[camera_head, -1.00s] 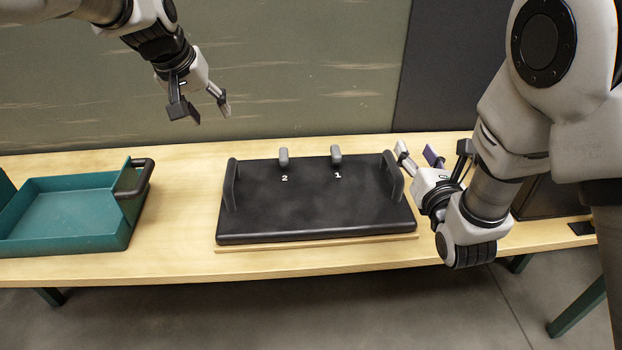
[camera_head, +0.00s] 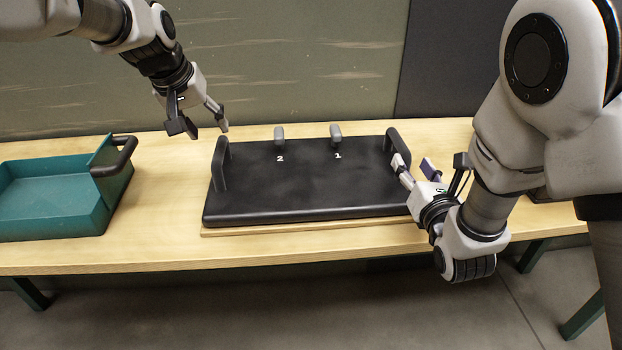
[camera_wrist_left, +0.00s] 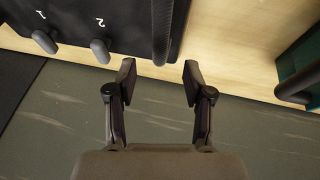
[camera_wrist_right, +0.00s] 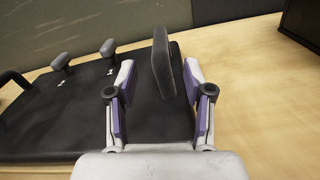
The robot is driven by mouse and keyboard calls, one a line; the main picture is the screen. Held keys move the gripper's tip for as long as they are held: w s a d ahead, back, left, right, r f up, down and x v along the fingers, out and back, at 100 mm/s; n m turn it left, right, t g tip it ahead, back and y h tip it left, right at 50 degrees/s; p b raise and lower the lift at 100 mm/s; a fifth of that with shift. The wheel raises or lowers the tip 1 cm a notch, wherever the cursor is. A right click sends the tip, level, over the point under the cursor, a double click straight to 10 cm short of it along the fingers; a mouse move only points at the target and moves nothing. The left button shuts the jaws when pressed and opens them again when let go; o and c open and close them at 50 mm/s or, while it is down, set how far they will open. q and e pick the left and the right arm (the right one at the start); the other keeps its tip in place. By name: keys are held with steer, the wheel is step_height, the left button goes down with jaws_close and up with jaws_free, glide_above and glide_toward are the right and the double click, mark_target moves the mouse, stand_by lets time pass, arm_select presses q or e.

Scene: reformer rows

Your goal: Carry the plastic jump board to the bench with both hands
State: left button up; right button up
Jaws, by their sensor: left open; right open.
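The black plastic jump board (camera_head: 310,190) lies flat on a thin wooden base on a pale wooden top (camera_head: 160,225). It has an upright handle at each end and two grey pegs marked 2 and 1 at its back. My left gripper (camera_head: 200,122) is open and empty, above and behind the left handle (camera_head: 221,162). In the left wrist view that handle (camera_wrist_left: 163,30) is just ahead of the fingertips. My right gripper (camera_head: 412,166) is open at the right handle. In the right wrist view this handle (camera_wrist_right: 163,62) stands between the spread fingers, closer to the right one.
A teal open tray (camera_head: 50,210) with a dark handle stands at the left of the wooden top. A green wall panel (camera_head: 290,60) rises behind it. My right arm hides much of the right end. Bare wood shows between tray and board.

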mark_target(219, 143)
arm_select(q)
steer(key=x, duration=0.8)
steer(key=shift+w, duration=0.1)
arm_select(e)
steer(key=w, duration=0.8)
steer(key=shift+a, duration=0.35)
arm_select(q)
jaws_close()
arm_select(e)
jaws_close()
arm_select(q)
steer(key=shift+r, duration=0.15)
arm_select(e)
steer(key=shift+r, duration=0.1)
